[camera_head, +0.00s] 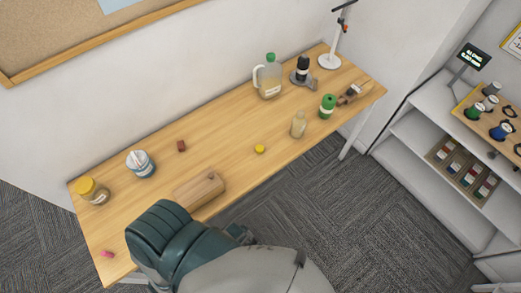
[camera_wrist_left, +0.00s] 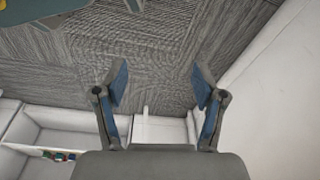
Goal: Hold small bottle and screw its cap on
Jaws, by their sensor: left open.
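A small pale, see-through bottle (camera_head: 298,126) stands upright on the wooden table (camera_head: 222,128), toward its right part near the front edge. I see no cap on its top. A small round yellow cap (camera_head: 260,149) lies on the table to the left of the bottle, apart from it. In the left wrist view my left gripper (camera_wrist_left: 160,85) is open and empty, its two blue-padded fingers spread above grey carpet. Neither the bottle nor the cap shows in that view. One of my arms covers the bottom middle of the head view. My right gripper is not seen.
A wooden block (camera_head: 200,189) sits at the front edge. Jars (camera_head: 95,192) (camera_head: 141,165) stand at left. A green-capped jug (camera_head: 268,79) and a green container (camera_head: 327,106) stand at right. A white shelf (camera_head: 430,150) is further right. The table around the cap is clear.

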